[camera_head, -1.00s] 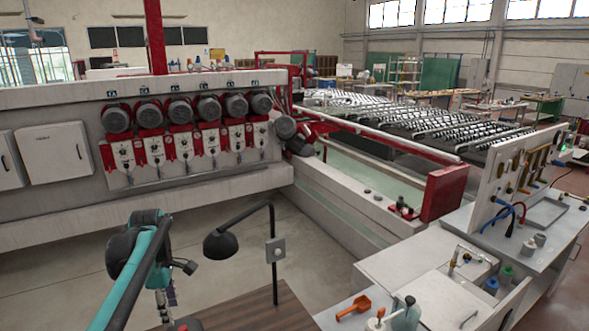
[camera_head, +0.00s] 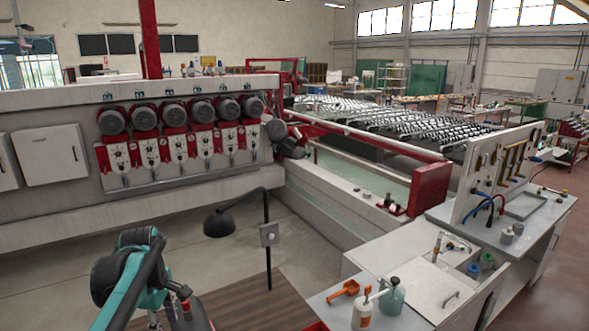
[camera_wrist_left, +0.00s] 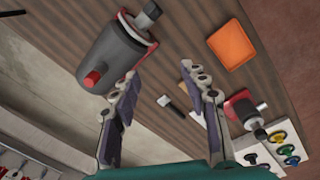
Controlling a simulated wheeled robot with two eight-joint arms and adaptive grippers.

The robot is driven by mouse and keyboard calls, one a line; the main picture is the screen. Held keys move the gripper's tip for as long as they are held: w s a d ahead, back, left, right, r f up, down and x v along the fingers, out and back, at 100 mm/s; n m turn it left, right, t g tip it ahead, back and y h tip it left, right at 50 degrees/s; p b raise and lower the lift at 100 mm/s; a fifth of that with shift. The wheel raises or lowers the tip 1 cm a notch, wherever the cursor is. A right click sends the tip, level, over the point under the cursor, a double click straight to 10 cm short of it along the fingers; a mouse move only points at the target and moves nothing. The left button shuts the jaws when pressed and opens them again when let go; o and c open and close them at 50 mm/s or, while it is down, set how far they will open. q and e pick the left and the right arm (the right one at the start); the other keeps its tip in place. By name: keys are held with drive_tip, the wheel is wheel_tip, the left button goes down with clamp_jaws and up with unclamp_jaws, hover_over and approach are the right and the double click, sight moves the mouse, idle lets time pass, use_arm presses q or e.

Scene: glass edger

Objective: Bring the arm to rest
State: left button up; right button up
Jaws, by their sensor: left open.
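My left arm, teal and black, comes in at the lower left of the head view. Its gripper (camera_head: 172,312) is low over the near end of the brown wood-grain bench (camera_head: 240,303), partly cut off by the frame's bottom edge. In the left wrist view the gripper (camera_wrist_left: 161,76) is open, its two fingers well apart with nothing held between them. Below the fingers the wood-grain top shows, with a small black-ended tool (camera_wrist_left: 171,104) lying on it. My right gripper is in neither view.
The wrist view shows a dark grey cylinder (camera_wrist_left: 115,52) with a red knob, an orange tray (camera_wrist_left: 232,45), a red-and-black tool (camera_wrist_left: 240,106) and coloured rings (camera_wrist_left: 285,142). A white worktop with bottles (camera_head: 391,297) lies right.

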use_arm(q)
drive_tip(key=s+d+f+m+t+b, duration=0.2)
drive_tip(key=s+d+f+m+b, duration=0.2)
drive_tip(key=f, duration=0.4)
drive_tip(key=s+d+f+m+t+b, duration=0.2)
drive_tip(key=s+d+f+m+b, duration=0.2)
drive_tip(key=s+f+m+b, duration=0.3)
drive_tip(key=s+d+f+m+t+b, duration=0.2)
drive_tip(key=s+d+f+m+b, duration=0.2)
drive_tip(key=s+f+m+b, duration=0.2)
wheel_tip(320, 180, down, 5)
drive_tip(key=shift+s+d+r+m+b, duration=0.1)
drive_tip(key=shift+s+d+m+b, duration=0.25)
drive_tip(key=shift+b, duration=0.9)
